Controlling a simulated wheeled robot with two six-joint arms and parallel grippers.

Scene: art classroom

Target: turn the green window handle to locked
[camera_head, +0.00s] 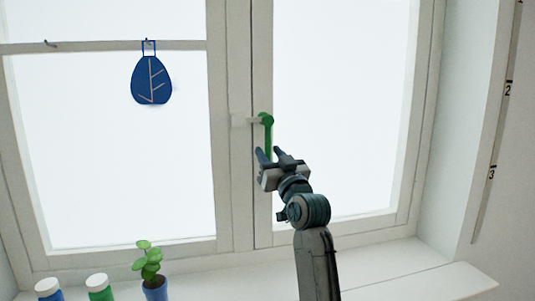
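The green window handle (268,133) is on the window's middle post. Its round pivot is at the top and its lever hangs straight down. My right gripper (269,152) is at the lever's lower end, pointing up at the window. Its two dark fingers are apart, one on each side of the lever in the picture. Contact and depth cannot be told, and the lever's tip is partly hidden by the gripper. My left gripper is not in view.
A blue leaf-shaped ornament (151,80) hangs from a rail (100,46) at left. The sill (410,275) at right is clear.

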